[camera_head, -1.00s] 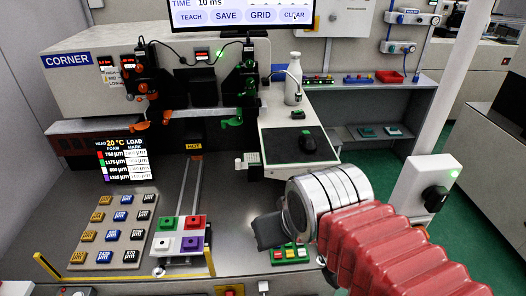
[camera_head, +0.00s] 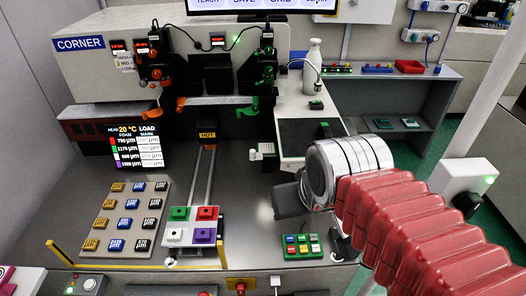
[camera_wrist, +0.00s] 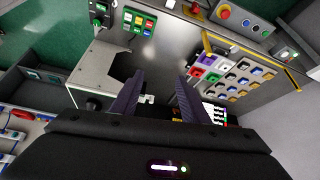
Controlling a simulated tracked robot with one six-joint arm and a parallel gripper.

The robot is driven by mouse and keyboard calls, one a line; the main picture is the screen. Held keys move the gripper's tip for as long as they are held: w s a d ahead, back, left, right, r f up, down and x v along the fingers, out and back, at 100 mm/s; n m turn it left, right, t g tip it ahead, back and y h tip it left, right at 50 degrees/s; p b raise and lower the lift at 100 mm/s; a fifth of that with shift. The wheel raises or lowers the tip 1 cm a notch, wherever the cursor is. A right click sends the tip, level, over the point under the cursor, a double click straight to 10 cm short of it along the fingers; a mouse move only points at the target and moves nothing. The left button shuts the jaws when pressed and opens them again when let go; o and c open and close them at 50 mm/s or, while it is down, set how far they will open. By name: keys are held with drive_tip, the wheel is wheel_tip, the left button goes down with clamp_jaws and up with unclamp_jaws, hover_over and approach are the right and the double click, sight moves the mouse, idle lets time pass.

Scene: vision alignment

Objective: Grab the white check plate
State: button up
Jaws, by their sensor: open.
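The white check plate (camera_head: 174,236) is the front-left square in a block of four coloured plates, beside green, red and purple ones, with a small dark knob on top. It also shows in the wrist view (camera_wrist: 196,73), right of my fingers. My gripper (camera_head: 287,200) hangs above the bench, to the right of the plates and apart from them. In the wrist view its two dark fingers (camera_wrist: 157,96) are spread with nothing between them.
A grey tray of gold, blue and black blocks (camera_head: 122,218) lies left of the plates. A small panel of coloured buttons (camera_head: 302,246) sits below my gripper. A white bottle (camera_head: 313,68) stands at the back. Bare bench lies between the plates and my gripper.

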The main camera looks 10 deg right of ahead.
drive_tip(key=w+r, duration=0.1)
drive_tip(key=w, duration=2)
drive_tip(key=w+f, duration=0.5)
drive_tip(key=w, duration=0.5)
drive_tip(key=w+f+g, duration=0.1)
drive_tip(key=w+f, duration=0.5)
drive_tip(key=w, duration=0.3)
drive_tip(key=shift+w, duration=0.4)
drive_tip(key=shift+f, duration=0.15)
approach(253, 151)
drive_tip(key=x, duration=0.4)
drive_tip(key=shift+a+f, duration=0.1)
drive_tip(key=shift+f, duration=0.2)
drive_tip(key=shift+w+f, duration=0.1)
drive_tip(key=shift+x, duration=2.55)
